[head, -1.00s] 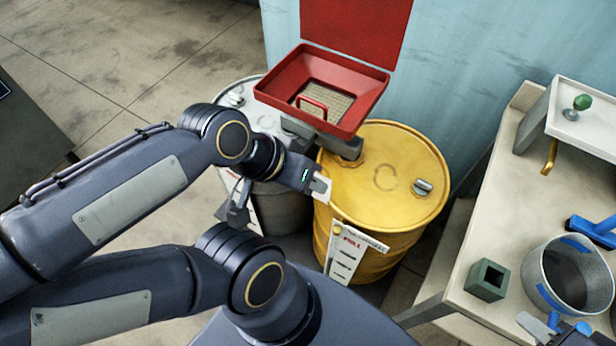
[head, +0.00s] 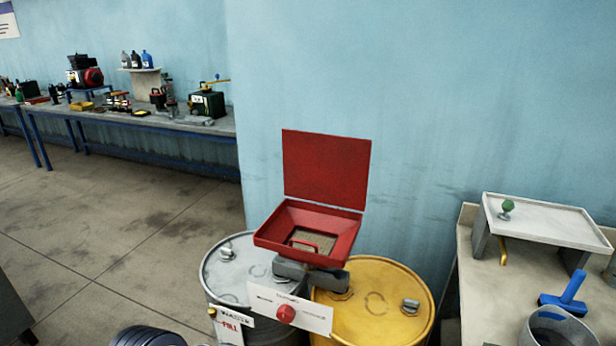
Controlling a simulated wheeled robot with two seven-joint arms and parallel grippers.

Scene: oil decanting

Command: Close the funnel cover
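The red funnel cover (head: 326,168) stands open and upright at the back edge of the red square funnel (head: 343,243). The funnel has sloping walls, a grating (head: 315,240) in its bottom and a red loop handle (head: 303,245) toward the front. It sits on a grey fitting (head: 325,278) above a grey drum (head: 232,268) and a yellow drum (head: 385,315). Neither of my grippers shows in the head view now. Only a dark piece of my arm shows at the bottom edge.
A white plate with a red knob (head: 286,313) is in front of the drums. A workbench (head: 485,275) at the right holds a small white stand (head: 545,222), a blue tool (head: 567,294) and a pot (head: 556,328). A long, cluttered bench (head: 190,128) stands far left.

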